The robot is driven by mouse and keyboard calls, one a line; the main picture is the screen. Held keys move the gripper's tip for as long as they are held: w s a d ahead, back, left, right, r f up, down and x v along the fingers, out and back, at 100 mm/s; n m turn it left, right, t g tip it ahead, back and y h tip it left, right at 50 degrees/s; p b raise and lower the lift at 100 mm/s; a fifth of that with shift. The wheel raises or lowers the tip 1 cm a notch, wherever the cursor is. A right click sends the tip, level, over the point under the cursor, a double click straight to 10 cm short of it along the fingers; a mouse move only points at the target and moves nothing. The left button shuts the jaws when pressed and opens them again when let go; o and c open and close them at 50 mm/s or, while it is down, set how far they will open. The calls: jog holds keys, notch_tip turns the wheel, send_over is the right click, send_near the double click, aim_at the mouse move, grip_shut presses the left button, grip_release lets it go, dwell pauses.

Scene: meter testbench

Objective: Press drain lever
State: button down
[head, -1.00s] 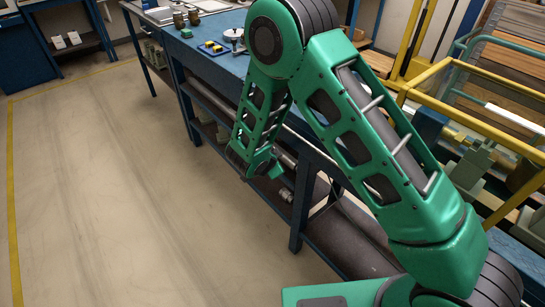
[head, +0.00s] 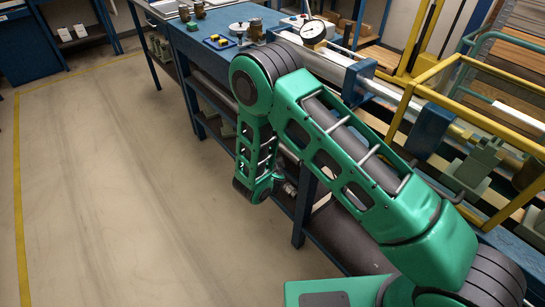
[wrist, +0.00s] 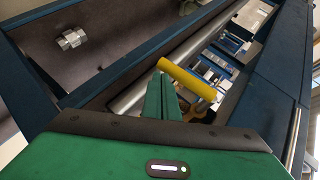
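In the wrist view, a yellow cylindrical bar (wrist: 187,80) lies slanted just beyond my fingertips; it looks like a lever grip, but I cannot be sure it is the drain lever. My gripper (wrist: 162,85) shows as two green fingers close together with nothing visible between them. The fingertips are close to the bar's left end; I cannot tell whether they touch. In the head view, my lowered forearm stands at the front side of the blue bench (head: 215,60), and my gripper is hidden.
A round dial gauge (head: 313,30) stands on the testbench, with a long silver pipe (head: 335,68) beside it. Yellow rails (head: 440,72) frame the right side. A metal fitting (wrist: 72,39) lies on a dark shelf. The floor (head: 110,180) at left is clear.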

jog(key=shift+w+a+f, duration=0.2)
jog(key=shift+w+f, duration=0.05)
jog(key=shift+w, duration=0.05)
jog(key=shift+a, duration=0.15)
dwell(0.3)
